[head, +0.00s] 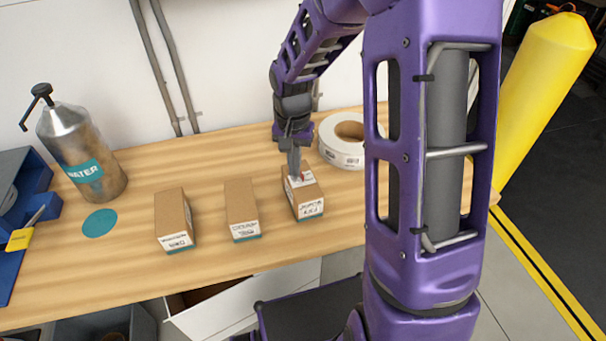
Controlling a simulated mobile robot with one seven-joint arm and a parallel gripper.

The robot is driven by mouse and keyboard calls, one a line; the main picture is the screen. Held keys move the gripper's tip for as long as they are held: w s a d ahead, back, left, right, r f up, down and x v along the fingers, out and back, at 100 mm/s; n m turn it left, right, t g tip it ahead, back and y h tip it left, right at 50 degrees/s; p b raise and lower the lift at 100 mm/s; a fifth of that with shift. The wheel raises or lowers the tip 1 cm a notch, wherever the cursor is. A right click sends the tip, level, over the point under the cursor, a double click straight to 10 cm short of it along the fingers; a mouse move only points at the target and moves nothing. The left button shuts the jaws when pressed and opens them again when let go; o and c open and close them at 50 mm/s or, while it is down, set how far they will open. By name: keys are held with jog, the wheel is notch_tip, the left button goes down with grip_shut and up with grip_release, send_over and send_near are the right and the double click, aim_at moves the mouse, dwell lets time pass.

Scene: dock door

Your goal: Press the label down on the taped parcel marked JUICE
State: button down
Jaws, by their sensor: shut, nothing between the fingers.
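Three small brown parcels stand in a row on the wooden bench. The right parcel (304,195) has a white label (306,182) with a red mark on its top and a written tag on its front face. The middle parcel (240,203) and the left parcel (173,215) also have written front tags. The writing is too small to read surely, so I cannot confirm which is JUICE. My gripper (296,177) is shut and empty, pointing down at the right parcel's top label. Its tips cover part of the label; I cannot tell whether they touch it.
A white tape roll (342,150) lies close behind and right of the right parcel. A metal WATER bottle (82,155) and a teal disc (99,223) are at left, beside a blue tray (25,227) with a yellow-handled tool. The bench (215,160) is clear behind the parcels.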

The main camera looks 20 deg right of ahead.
jog(key=shift+r+p, duration=1.7)
jog(key=shift+r, duration=0.85)
